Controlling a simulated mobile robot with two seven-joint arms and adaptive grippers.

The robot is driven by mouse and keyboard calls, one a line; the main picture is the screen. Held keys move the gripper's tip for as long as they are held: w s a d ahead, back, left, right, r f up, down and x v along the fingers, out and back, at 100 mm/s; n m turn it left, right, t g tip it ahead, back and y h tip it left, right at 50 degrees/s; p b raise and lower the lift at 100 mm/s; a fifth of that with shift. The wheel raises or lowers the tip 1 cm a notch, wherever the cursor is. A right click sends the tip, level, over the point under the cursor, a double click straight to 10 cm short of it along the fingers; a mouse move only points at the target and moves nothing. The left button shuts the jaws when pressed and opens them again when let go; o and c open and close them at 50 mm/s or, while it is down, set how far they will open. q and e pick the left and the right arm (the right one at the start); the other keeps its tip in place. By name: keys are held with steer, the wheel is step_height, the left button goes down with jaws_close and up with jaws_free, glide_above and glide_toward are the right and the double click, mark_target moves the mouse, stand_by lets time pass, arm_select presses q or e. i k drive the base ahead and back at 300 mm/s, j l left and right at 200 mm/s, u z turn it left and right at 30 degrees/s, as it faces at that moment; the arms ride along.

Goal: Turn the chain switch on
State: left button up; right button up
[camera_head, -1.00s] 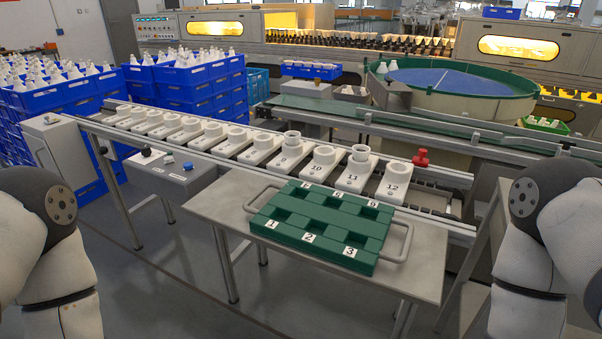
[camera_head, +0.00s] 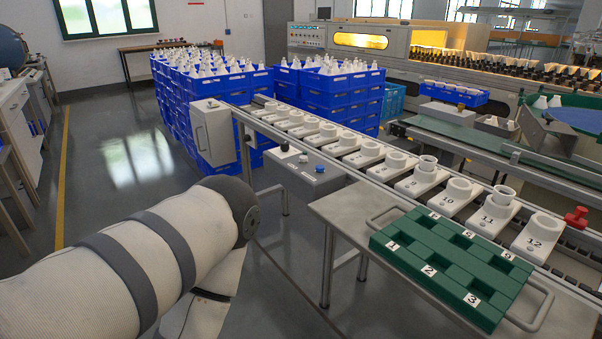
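A grey control box (camera_head: 305,178) is mounted on the near side of the conveyor line, left of the metal table. On its top are a black knob (camera_head: 284,147), a small dark-and-white control (camera_head: 303,158) and a blue button (camera_head: 320,168). Its labels are too small to read, so I cannot tell which control is the chain switch or how it is set. My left arm reaches in from the lower left, short of the box. Its gripper is not in view. My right arm and gripper are out of view.
The conveyor carries numbered white holders (camera_head: 420,182), some with white cups. A green tray (camera_head: 455,262) with handles sits on the metal table (camera_head: 345,208). A red knob (camera_head: 576,217) is at the far right. Blue crates (camera_head: 215,110) stand behind. Floor before the box is clear.

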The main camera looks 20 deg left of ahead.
mark_target(285, 148)
steer(key=i+j+z, duration=0.2)
steer(key=j, duration=0.55)
steer(key=i+j+z, duration=0.2)
steer(key=j, duration=0.55)
steer(key=j+z, duration=0.2)
steer(key=j, duration=0.6)
steer(key=k, duration=0.05)
